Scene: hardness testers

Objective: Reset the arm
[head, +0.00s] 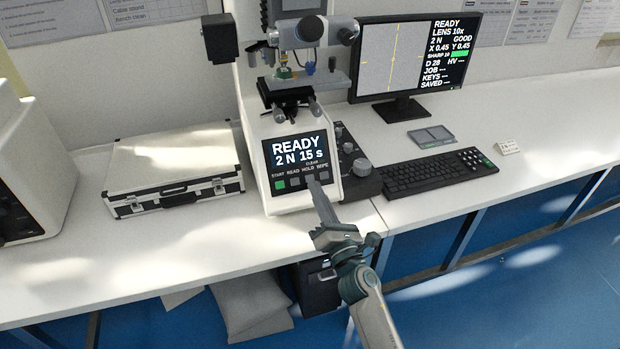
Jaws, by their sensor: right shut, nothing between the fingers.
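My right gripper (317,189) is shut and empty. Its fingertips are at the front panel of the hardness tester (292,204), by the lower row of buttons, near the grey button under HOLD and WIPE. I cannot tell whether they touch it. My right arm comes in from the bottom of the view. The tester's screen (298,150) reads READY, 2 N 15 s. A green START button (280,185) is at the left of the row. My left gripper is not in view.
A white case (170,165) lies left of the tester. The monitor (412,60), black keyboard (435,172) and a small grey plate box (431,136) stand to the right. A knob unit (352,165) adjoins the tester. The bench's front left is clear.

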